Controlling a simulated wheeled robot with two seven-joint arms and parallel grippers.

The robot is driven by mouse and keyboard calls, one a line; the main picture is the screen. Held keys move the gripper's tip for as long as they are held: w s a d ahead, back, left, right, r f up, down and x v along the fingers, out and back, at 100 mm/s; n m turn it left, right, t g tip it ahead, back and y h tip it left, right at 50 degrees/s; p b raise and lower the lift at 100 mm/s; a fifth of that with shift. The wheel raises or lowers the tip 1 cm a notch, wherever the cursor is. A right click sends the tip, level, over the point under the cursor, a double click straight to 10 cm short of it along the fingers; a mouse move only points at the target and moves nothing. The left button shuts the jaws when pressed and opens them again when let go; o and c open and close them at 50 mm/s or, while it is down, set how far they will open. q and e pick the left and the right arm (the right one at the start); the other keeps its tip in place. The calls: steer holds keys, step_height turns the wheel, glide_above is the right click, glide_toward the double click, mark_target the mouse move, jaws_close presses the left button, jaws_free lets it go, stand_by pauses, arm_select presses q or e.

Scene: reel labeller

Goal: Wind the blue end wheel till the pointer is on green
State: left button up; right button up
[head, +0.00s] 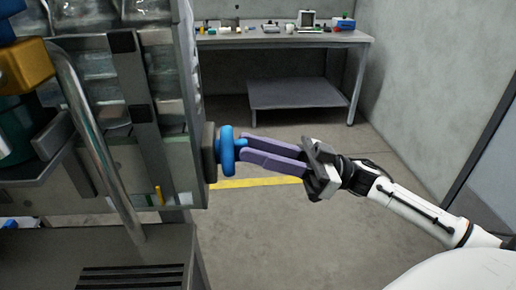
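The blue end wheel (228,150) is on the right end of the grey machine, with a small blue knob on its outer face. My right gripper (241,148) reaches in from the right, its two long purple fingers close together with their tips at the knob. Whether they are closed on the knob or only beside it is too small to tell. A small yellow upright piece (159,195) shows low on the machine's front, with a bit of green beside it. I cannot tell whether it is the pointer. My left gripper is out of view.
The grey machine (182,198) fills the left, with a bent metal bar (95,135) in front of it. A workbench (280,39) with small items stands at the back. Floor with a yellow line (255,182) is clear below my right arm.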

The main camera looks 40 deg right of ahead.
jaws_close()
steer(key=shift+n, duration=0.3)
arm_select(q)
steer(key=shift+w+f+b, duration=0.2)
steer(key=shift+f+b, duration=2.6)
steer(key=shift+b, duration=1.25)
arm_select(e)
steer(key=shift+d+n+g+h, duration=0.1)
steer(key=shift+n+g+h, duration=0.15)
steer(key=shift+n+g, duration=2.3)
steer(key=shift+a+n+g+h, duration=0.15)
steer(key=shift+n+g, duration=0.25)
steer(key=shift+n, duration=4.25)
steer(key=shift+d+n+g+h, duration=0.25)
steer(key=shift+n+g, duration=1.2)
steer(key=shift+n, duration=2.15)
steer(key=shift+a+r, duration=0.1)
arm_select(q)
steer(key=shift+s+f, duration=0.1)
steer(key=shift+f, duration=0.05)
arm_select(e)
steer(key=shift+o, duration=1.5)
jaws_free()
